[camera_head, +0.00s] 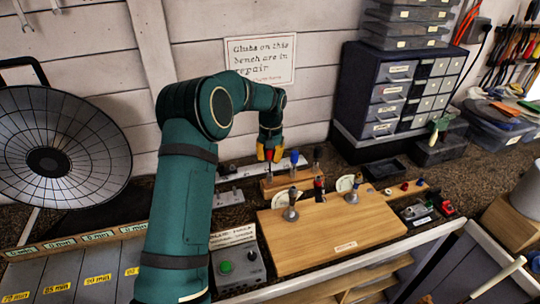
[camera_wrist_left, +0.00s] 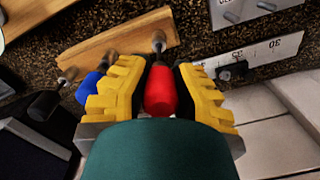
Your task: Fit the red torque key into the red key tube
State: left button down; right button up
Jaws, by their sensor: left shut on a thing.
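The red torque key (camera_wrist_left: 160,92) has its red handle between the yellow fingers of my left gripper (camera_wrist_left: 160,88) in the wrist view. The fingers are shut on the handle. In the head view my left gripper (camera_head: 270,150) is above the small wooden rack behind the board, with a little red (camera_head: 269,156) showing between its fingers. My right gripper is not in view.
The wooden rack (camera_wrist_left: 115,45) also holds a blue-handled key (camera_wrist_left: 88,84) and a black-handled key (camera_wrist_left: 44,104) close beside my left gripper. The wooden board (camera_head: 330,235) carries metal posts. A grey box with a green button (camera_head: 238,265) stands left of it. Drawers (camera_head: 395,95) stand behind right.

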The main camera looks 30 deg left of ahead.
aim_at(270, 172)
pick_arm(q)
jog(key=shift+f+b, duration=0.95)
jog(key=shift+f, duration=0.85)
jog(key=c, duration=0.9)
grip_release()
jog(key=shift+r, duration=0.1)
jog(key=r, duration=1.1)
jog(key=shift+w+r, duration=0.2)
jog(key=shift+r, duration=0.2)
jog(key=shift+f, duration=0.1)
